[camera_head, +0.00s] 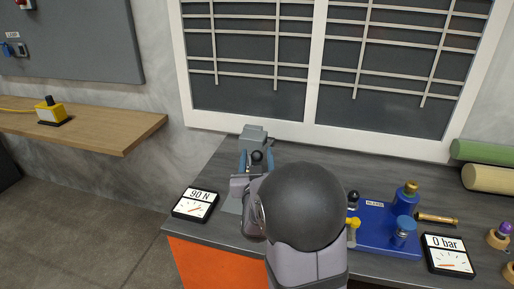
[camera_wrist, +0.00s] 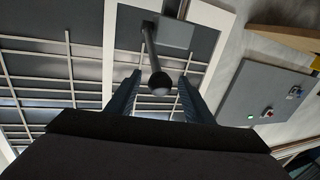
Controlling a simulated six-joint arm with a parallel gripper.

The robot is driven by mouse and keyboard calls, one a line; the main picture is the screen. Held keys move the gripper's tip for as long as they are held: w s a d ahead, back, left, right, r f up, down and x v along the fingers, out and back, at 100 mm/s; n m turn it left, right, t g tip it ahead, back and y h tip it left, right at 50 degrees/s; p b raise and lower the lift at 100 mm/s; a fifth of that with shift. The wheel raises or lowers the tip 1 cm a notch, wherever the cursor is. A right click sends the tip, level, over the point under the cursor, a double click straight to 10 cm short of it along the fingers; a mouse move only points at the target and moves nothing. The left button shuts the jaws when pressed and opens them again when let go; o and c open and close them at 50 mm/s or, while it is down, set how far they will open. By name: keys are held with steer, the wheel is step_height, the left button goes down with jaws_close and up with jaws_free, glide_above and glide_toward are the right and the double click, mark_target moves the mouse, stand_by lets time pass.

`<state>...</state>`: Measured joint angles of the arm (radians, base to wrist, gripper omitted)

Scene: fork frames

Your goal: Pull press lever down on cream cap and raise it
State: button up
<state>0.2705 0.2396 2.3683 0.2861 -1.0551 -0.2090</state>
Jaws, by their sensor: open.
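The grey press (camera_head: 253,134) stands at the back edge of the bench, mostly hidden behind my arm. Its lever ends in a black ball knob (camera_head: 257,156). In the wrist view the lever rod runs from the grey press head (camera_wrist: 172,33) to the knob (camera_wrist: 160,84). My gripper (camera_head: 256,162) is open, with its blue fingers on either side of the knob. In the wrist view gaps show between the knob and both fingers (camera_wrist: 161,76). I cannot make out the cream cap; the area below the lever is hidden by my arm.
A force display (camera_head: 195,204) reading 90 N lies left of my arm. To the right are a blue bleed block (camera_head: 375,238), a brass cylinder (camera_head: 437,218) and a 0 bar gauge (camera_head: 448,254). Green (camera_head: 484,151) and cream rolls (camera_head: 490,179) lie farther right. A barred window (camera_head: 330,60) is behind.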

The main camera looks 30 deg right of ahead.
mark_target(265, 149)
steer(key=shift+p+x, duration=0.45)
steer(key=shift+x, duration=1.7)
steer(key=shift+c, duration=0.2)
